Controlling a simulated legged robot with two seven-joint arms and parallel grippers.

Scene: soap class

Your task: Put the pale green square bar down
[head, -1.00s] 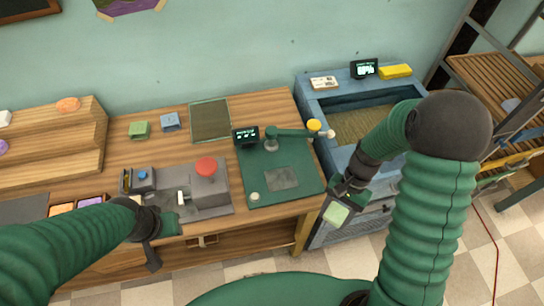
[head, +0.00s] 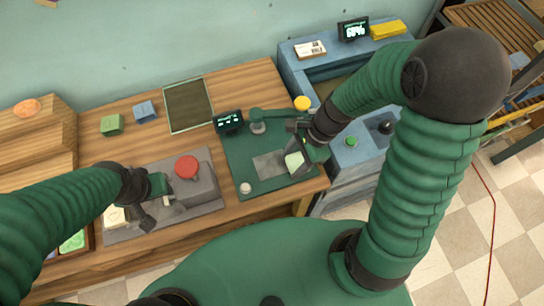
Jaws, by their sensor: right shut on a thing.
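The pale green square bar (head: 294,161) is in my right gripper (head: 300,156), which is shut on it. The bar is tilted and sits above or at the right edge of the grey square plate (head: 265,165) on the dark green mat (head: 268,186). I cannot tell whether the bar touches the plate. My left gripper (head: 150,207) is at the grey machine with the red button (head: 187,167). Its fingers are too dark and small to tell whether they are open.
A small display (head: 228,121) and a green arm with a yellow knob (head: 302,103) stand behind the plate. A white knob (head: 245,188) is at the mat's front left. Green (head: 111,124) and blue (head: 145,111) blocks lie at the back left. A blue cabinet (head: 350,165) adjoins on the right.

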